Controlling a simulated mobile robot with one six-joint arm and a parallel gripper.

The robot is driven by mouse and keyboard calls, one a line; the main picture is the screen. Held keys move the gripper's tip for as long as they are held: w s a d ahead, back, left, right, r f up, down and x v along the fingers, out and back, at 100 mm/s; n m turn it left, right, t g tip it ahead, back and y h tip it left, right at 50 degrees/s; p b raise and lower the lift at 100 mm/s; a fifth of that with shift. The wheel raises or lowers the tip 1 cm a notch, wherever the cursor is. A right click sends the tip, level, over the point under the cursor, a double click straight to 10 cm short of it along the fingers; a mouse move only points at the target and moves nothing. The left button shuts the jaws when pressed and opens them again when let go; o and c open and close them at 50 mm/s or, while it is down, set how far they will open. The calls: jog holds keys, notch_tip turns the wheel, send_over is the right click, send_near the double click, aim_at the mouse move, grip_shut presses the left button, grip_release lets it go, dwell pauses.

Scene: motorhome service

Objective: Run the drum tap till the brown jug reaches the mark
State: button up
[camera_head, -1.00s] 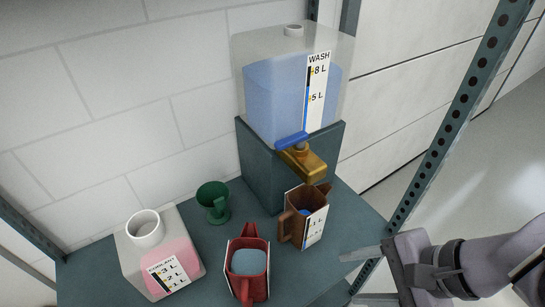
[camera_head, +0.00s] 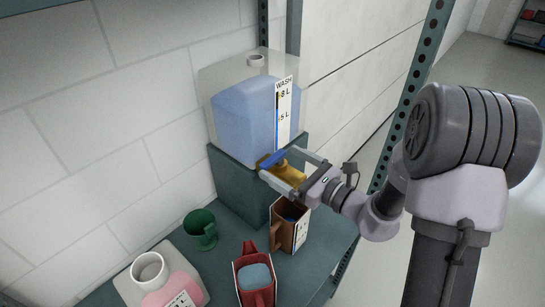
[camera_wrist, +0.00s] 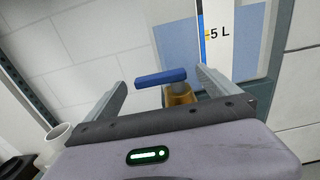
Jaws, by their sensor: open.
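The clear drum marked WASH (camera_head: 240,105) holds blue liquid and stands on a dark block. Its brass tap (camera_head: 291,175) has a blue lever (camera_head: 272,159), which also shows crosswise in the wrist view (camera_wrist: 161,78). My gripper (camera_head: 280,171) is open at the tap, its fingers on either side of the tap and lever. In the wrist view the lever lies between the spread fingers, and I cannot tell whether either finger touches it. The brown jug (camera_head: 290,226) stands upright below the tap with a marked strip on its side.
A red jug (camera_head: 254,277) with blue-grey contents stands at the shelf front. A green cup-like vessel (camera_head: 200,228) and a pink-filled container (camera_head: 168,285) stand to the left. A perforated rack post (camera_head: 408,105) rises right of the drum.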

aim_at(278, 159)
jog(key=x, duration=0.4)
jog(key=shift+a, duration=0.1)
jog(key=shift+c, duration=0.4)
jog(key=c, duration=2)
jog(key=n+g+y, duration=0.1)
jog(key=n+g+y+b, duration=0.1)
jog(key=g, duration=0.1)
jog(key=shift+d+f, duration=0.1)
jog(key=shift+d, duration=0.25)
jog(key=n+g, duration=0.1)
jog(key=n+g+y+b, duration=0.1)
jog(key=n+g+y, duration=0.1)
jog(key=g, duration=0.1)
jog(key=shift+s+d, duration=0.25)
jog(key=shift+s, duration=0.05)
jog(key=o, duration=2.1)
